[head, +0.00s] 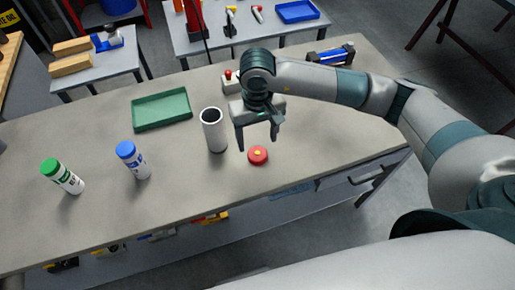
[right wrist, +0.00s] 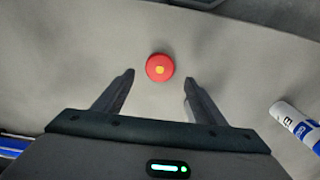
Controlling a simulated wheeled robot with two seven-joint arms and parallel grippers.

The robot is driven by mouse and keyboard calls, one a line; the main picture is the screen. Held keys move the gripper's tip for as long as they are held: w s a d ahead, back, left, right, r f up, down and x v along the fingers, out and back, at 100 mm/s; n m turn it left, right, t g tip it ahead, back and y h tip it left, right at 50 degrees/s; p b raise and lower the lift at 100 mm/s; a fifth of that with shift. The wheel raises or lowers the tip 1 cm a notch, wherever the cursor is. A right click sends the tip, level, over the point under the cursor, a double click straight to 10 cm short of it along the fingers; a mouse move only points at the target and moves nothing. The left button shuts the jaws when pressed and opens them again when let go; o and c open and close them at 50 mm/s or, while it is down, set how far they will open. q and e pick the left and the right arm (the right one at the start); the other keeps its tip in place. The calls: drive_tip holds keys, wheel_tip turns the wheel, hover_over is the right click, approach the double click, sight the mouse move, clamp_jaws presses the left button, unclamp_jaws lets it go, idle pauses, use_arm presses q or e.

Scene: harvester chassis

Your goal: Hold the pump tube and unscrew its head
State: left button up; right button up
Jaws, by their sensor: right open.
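A grey-white tube (head: 213,132) stands upright on the workbench with an open, dark top. A round red piece with a yellow centre (head: 258,156), which looks like the head, lies on the bench to the right of the tube and apart from it. My right gripper (head: 257,144) is open and empty, pointing down over the red piece. In the right wrist view the red piece (right wrist: 160,68) shows between and just beyond the open fingertips (right wrist: 159,78); it is not gripped. My left gripper is not in view.
A green tray (head: 161,110), a blue-capped bottle (head: 133,160) and a green-capped bottle (head: 62,176) stand to the left on the bench (head: 100,215). A red-button box (head: 231,81) and a blue-black device (head: 330,54) are behind. The bench front edge is near the red piece.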

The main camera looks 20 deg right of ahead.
sight(258, 153)
wheel_tip(258, 153, up, 5)
drive_tip(key=shift+r+b, duration=0.2)
drive_tip(key=shift+b, duration=0.65)
